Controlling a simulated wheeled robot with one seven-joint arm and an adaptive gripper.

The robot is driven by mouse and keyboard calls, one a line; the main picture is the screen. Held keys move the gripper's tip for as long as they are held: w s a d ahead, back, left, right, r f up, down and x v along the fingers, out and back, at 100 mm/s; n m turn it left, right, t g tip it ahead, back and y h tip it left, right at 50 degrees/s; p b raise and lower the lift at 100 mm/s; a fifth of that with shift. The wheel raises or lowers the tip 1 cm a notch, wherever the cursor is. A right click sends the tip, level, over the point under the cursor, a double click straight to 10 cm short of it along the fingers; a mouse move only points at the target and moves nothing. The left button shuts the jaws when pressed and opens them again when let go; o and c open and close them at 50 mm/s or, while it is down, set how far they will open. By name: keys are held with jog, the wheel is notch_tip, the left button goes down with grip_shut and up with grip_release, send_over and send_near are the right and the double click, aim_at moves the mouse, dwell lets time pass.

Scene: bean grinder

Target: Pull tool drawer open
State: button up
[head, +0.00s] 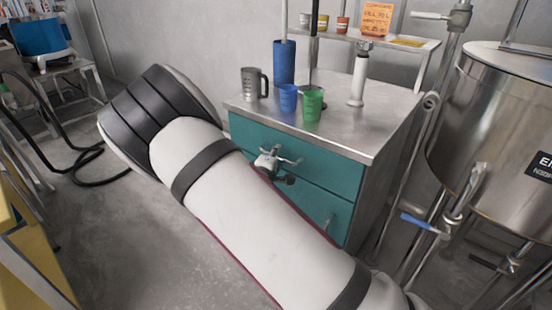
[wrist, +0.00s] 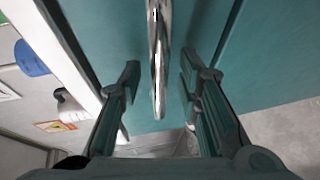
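The cabinet has teal drawer fronts, and its upper drawer (head: 325,169) looks flush with the cabinet. A metal bar handle on that drawer shows near my gripper (head: 277,172), partly covered by my gripper and arm. In the wrist view, the shiny handle (wrist: 158,60) lies between the two fingers of my gripper (wrist: 160,76). The fingers are apart, with a visible gap on each side of the handle. The lower drawer (head: 325,208) is partly hidden by my arm.
The steel cabinet top (head: 335,130) holds a grey mug (head: 251,84), blue and green cups (head: 313,104) and a white-handled tool (head: 358,78). A large steel drum (head: 500,130) with pipes and a blue-handled valve (head: 420,222) stands at the right.

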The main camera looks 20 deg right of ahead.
grip_shut()
jog(key=shift+s+a, duration=0.1)
jog(key=shift+a, duration=0.05)
jog(key=s+a+p, duration=0.5)
jog(key=s+a, duration=0.3)
jog(key=a, duration=0.3)
jog(key=s+a+p, duration=0.5)
jog(key=s+a, duration=0.3)
jog(key=a, duration=0.3)
jog(key=shift+s+a, duration=0.35)
jog(key=shift+a, duration=0.05)
grip_release()
